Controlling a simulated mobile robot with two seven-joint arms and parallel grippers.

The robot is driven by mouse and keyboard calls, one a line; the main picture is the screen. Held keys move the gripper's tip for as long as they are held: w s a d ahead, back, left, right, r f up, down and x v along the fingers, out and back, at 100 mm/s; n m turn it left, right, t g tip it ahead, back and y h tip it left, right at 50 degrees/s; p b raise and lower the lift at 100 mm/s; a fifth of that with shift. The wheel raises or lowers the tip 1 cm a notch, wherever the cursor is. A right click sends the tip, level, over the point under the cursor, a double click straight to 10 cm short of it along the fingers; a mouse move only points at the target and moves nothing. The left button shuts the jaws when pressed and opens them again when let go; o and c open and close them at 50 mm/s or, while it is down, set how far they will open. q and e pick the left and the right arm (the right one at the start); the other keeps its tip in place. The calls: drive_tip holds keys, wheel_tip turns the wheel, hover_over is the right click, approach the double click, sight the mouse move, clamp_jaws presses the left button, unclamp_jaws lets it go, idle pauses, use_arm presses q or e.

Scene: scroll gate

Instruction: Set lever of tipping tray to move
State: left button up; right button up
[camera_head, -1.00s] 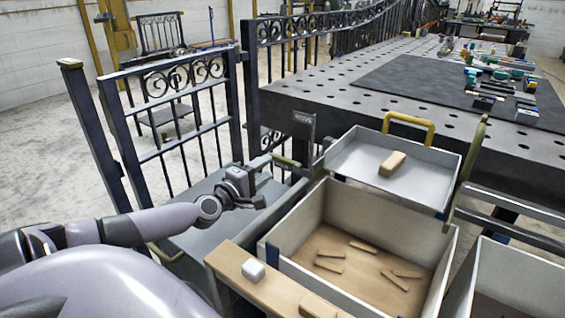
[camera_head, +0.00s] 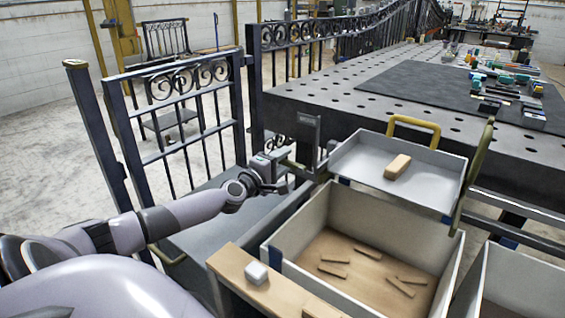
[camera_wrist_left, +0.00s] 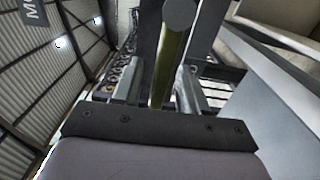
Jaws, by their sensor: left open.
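The tipping tray (camera_head: 430,180) is a shallow pale tray above a larger bin. A wooden block (camera_head: 397,166) lies on it, and a yellow handle (camera_head: 414,124) stands at its back edge. An olive lever (camera_wrist_left: 170,60) with a dark round end shows in the left wrist view. My left gripper (camera_head: 284,172) is at the lever, left of the tray. In the left wrist view its open fingers (camera_wrist_left: 160,88) stand on either side of the lever; contact cannot be told. A dark label plate (camera_head: 304,118) stands behind the gripper. My right gripper is not in view.
The bin (camera_head: 285,240) below the tray holds several wooden sticks. A wooden ledge (camera_head: 235,268) with a white block (camera_head: 256,273) is in front. A dark iron gate (camera_head: 180,120) stands at left, and a perforated metal table (camera_head: 330,90) lies behind.

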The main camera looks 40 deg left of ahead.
use_arm(q)
clamp_jaws()
